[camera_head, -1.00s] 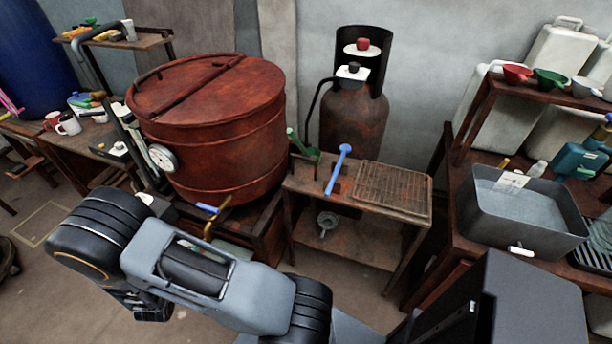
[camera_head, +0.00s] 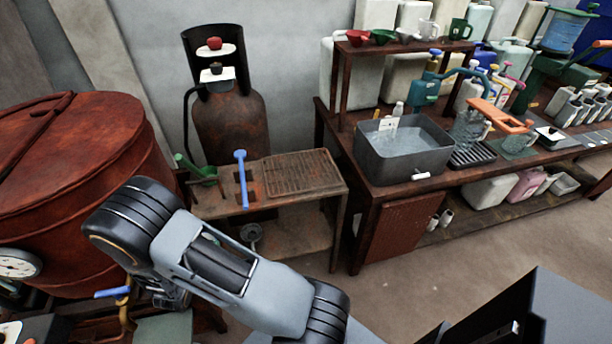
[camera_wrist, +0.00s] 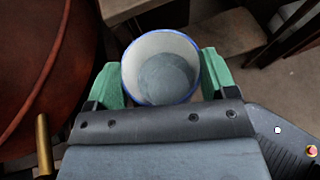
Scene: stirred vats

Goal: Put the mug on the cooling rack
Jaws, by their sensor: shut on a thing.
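The mug (camera_wrist: 161,42) is white with a blue rim and a grey-blue inside, seen from above in the wrist view. My gripper (camera_wrist: 160,72) is shut on it, with a green finger on each side. The mug is hidden in the head view, where my arm covers it. The cooling rack, a rusty wire grid (camera_head: 302,172), lies on the right part of a small rusty table top in the head view. My arm is in front of that table, lower and to the left of the rack.
A blue-handled tool (camera_head: 241,178) and a green scoop (camera_head: 195,168) are beside the rack. A large red vat (camera_head: 90,190) stands left. A gas cylinder (camera_head: 230,120) is behind. A grey basin (camera_head: 405,158) stands on the right bench. The rack's top looks clear.

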